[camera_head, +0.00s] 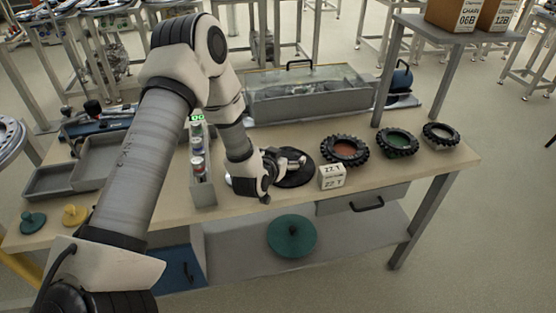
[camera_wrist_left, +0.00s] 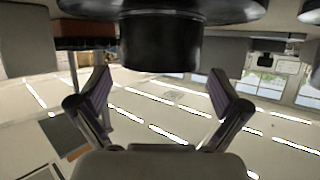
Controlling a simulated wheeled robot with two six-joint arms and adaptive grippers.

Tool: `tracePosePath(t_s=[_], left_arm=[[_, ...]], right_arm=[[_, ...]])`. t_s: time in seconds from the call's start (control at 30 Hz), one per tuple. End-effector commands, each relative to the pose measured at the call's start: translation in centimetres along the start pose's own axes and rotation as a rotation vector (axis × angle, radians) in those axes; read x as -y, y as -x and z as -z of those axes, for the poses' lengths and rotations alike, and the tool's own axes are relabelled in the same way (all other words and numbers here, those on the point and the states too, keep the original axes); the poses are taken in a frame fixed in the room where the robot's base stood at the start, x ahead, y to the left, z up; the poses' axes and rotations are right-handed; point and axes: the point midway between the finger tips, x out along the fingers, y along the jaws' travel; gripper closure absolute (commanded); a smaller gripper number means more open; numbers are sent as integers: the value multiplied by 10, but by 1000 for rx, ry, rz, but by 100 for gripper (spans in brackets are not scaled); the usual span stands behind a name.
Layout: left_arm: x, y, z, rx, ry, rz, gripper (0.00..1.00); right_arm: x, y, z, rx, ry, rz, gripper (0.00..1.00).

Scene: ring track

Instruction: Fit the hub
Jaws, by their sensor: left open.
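A black disc (camera_head: 297,180) lies on the bench, partly hidden by my left gripper (camera_head: 282,166). In the left wrist view a thick black knob (camera_wrist_left: 160,45) juts from a wide black flange, centred ahead of my open, empty fingers (camera_wrist_left: 160,88); I cannot tell how far off. Three black tyres lie in a row to the right: one with an orange-brown centre (camera_head: 345,151), one with a green centre (camera_head: 398,142) and one with a pale centre (camera_head: 440,135). A green knobbed disc (camera_head: 33,221) and a yellow one (camera_head: 75,214) lie at the front left. My right gripper is out of view.
A white lettered block (camera_head: 332,177) stands before the tyres. A narrow grey rack (camera_head: 202,186) of small cans stands left of my gripper. A clear-lidded case (camera_head: 305,92) is behind. A larger green disc (camera_head: 292,236) is on the lower shelf. Grey trays (camera_head: 58,180) lie left.

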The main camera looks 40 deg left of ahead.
Motion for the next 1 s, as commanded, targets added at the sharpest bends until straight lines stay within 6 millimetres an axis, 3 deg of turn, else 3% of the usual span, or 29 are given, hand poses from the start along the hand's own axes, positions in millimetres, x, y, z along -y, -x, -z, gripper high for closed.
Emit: tracePosePath(t_s=[0.2, 0.4, 1.0], left_arm=[[0, 57, 0, 1, 5, -1, 0], [0, 92, 1, -1, 3, -1, 0], [0, 97, 1, -3, 0, -1, 0]], right_arm=[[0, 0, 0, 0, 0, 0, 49], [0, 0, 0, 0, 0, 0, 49], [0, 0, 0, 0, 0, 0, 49]])
